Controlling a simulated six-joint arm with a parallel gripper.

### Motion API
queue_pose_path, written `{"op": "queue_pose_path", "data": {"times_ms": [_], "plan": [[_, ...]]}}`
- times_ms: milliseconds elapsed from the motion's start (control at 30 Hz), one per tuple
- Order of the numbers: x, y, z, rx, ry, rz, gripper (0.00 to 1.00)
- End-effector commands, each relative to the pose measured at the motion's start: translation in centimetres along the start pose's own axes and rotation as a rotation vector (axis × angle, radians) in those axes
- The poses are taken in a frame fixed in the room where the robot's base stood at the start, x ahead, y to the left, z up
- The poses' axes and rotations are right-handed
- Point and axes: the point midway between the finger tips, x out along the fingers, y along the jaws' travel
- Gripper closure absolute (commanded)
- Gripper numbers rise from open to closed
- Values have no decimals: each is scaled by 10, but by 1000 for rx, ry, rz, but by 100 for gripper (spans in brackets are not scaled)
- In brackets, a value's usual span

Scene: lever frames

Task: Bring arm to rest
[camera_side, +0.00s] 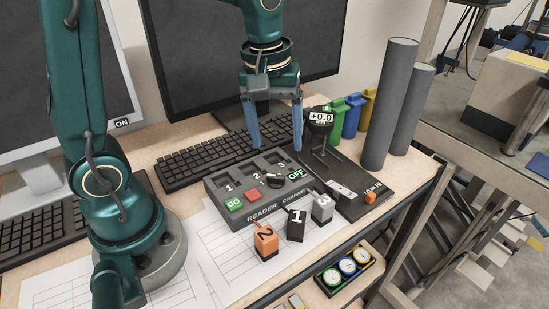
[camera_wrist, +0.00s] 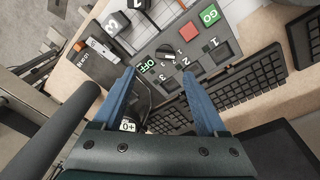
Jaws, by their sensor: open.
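My gripper (camera_side: 275,132) is open and empty, with its two blue fingers apart above the far edge of the reader panel (camera_side: 240,214). In the wrist view my gripper (camera_wrist: 168,82) shows the same panel between and beyond its fingertips. The panel has several square slots marked with numbers, a green GO button (camera_side: 235,204), a red button (camera_side: 254,195) and a dark knob (camera_side: 274,181) beside a green OFF label (camera_side: 296,174). The numbered slots look empty. I cannot tell whether the fingers touch anything.
A gauge reading +0.0 (camera_side: 320,118), small coloured bins (camera_side: 352,116) and tall grey cylinders (camera_side: 390,105) stand right.

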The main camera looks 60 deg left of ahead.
Motion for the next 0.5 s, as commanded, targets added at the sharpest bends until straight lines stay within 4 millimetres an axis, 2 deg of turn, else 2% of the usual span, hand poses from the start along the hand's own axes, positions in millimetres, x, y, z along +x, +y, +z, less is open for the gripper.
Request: {"op": "queue_pose_path", "data": {"times_ms": [100,200,333,500], "plan": [[-27,-6,15,73,78,66,25],[-41,-14,29,161,137,110,25],[-52,-27,49,301,218,156,25],[-52,-43,71,497,309,186,25]]}}
